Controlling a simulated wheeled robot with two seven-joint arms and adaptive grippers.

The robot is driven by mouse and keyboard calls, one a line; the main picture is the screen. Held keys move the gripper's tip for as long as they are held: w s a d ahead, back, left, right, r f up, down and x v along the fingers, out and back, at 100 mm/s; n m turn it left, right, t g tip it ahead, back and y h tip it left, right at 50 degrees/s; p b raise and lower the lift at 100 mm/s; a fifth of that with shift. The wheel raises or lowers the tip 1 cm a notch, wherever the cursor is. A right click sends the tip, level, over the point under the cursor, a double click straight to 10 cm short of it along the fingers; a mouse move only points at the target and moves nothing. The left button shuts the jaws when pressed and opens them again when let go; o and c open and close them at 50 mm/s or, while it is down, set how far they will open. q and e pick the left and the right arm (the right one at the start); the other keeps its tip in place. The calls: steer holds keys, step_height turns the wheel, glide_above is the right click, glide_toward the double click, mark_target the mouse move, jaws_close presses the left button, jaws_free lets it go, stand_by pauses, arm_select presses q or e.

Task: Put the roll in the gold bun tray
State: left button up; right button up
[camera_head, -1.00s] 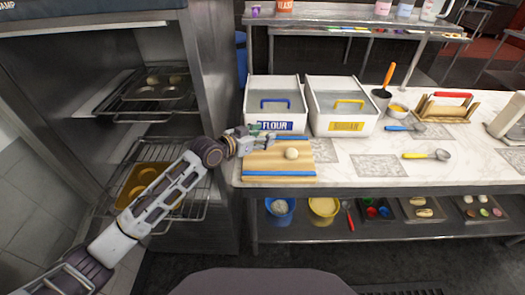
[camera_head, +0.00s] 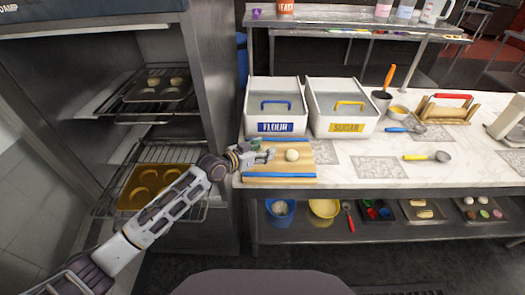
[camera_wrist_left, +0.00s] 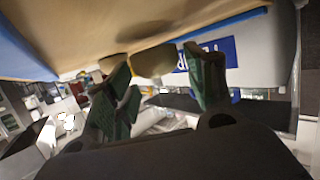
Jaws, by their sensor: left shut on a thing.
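The roll (camera_head: 292,155) is a small, pale, round dough ball on the wooden board (camera_head: 262,166) with blue edges. In the left wrist view the roll (camera_wrist_left: 153,62) shows between the green-padded fingers (camera_wrist_left: 160,78). The gold bun tray (camera_head: 158,187), with several round cups, lies on the lower oven rack at the left. My left forearm hides part of its right side. My right gripper is not in view.
The flour bin (camera_head: 275,127) and sugar bin (camera_head: 346,128) stand behind the board. The oven's side wall (camera_head: 212,80) rises between counter and racks. A dark tray (camera_head: 158,90) with rolls lies on the upper rack. Marble counter right of the board is partly clear.

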arm_select(q)
steer(key=shift+f, duration=0.35)
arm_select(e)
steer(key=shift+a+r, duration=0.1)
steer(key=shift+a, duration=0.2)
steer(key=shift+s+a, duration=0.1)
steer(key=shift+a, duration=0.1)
arm_select(q)
steer(key=shift+f, duration=0.25)
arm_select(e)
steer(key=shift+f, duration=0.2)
